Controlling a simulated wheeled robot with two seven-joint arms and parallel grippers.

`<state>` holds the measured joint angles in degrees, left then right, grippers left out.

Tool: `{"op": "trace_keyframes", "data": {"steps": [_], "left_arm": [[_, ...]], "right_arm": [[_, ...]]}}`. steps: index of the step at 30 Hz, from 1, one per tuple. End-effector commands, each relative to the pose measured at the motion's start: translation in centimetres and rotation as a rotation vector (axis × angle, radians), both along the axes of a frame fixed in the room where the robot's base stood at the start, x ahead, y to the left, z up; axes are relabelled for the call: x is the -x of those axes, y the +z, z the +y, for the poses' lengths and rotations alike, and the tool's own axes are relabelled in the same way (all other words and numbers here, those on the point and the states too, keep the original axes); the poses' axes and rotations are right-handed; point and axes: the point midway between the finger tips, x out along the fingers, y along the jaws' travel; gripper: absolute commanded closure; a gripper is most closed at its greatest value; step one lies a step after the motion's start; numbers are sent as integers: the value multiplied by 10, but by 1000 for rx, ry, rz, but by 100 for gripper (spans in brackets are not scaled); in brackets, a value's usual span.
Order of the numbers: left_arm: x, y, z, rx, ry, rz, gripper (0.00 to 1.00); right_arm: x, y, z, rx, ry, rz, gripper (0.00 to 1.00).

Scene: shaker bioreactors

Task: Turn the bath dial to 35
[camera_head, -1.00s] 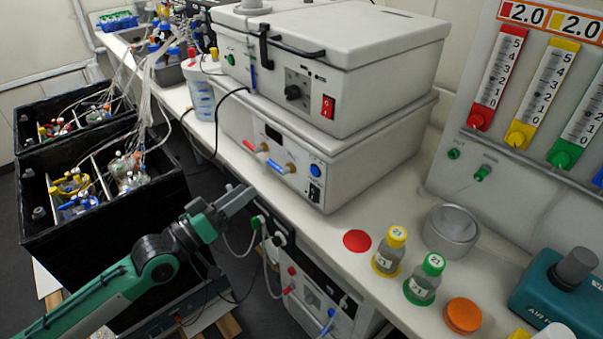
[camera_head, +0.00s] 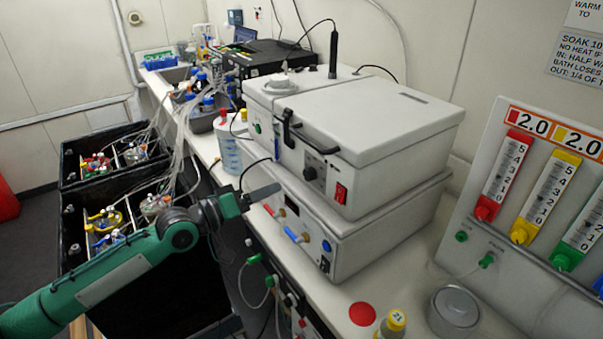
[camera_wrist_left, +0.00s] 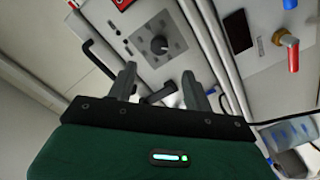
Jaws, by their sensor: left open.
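The bath dial (camera_head: 310,174) is a round black knob on a grey panel on the front of the upper white box, the bath (camera_head: 375,135). In the left wrist view the dial (camera_wrist_left: 158,45) lies beyond my fingertips, with pale marks around it too small to read. My left gripper (camera_head: 264,192) is in front of the box, left of the dial in the head view. Its two fingers (camera_wrist_left: 158,80) stand apart in the wrist view, with a black latch handle (camera_wrist_left: 158,95) seen between them. The gripper appears apart from the dial. My right gripper is out of view.
A red switch (camera_head: 341,193) sits right of the dial. A black lid handle (camera_head: 300,138) juts from the bath's front. The lower white unit (camera_head: 350,235) has red and blue fittings below. A water jug (camera_head: 229,150) stands left, and black bins (camera_head: 70,225) are on the left.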

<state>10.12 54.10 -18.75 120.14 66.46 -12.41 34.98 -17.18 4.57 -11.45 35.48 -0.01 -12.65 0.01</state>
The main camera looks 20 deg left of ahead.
Motion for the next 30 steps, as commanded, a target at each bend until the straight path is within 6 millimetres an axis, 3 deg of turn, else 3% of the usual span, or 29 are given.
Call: {"op": "trace_keyframes", "data": {"steps": [18,30], "left_arm": [[-72,2,-56,1,-1,0,49],[-78,0,-62,-1,-1,0,49]], "right_arm": [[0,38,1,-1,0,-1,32],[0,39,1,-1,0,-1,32]]}}
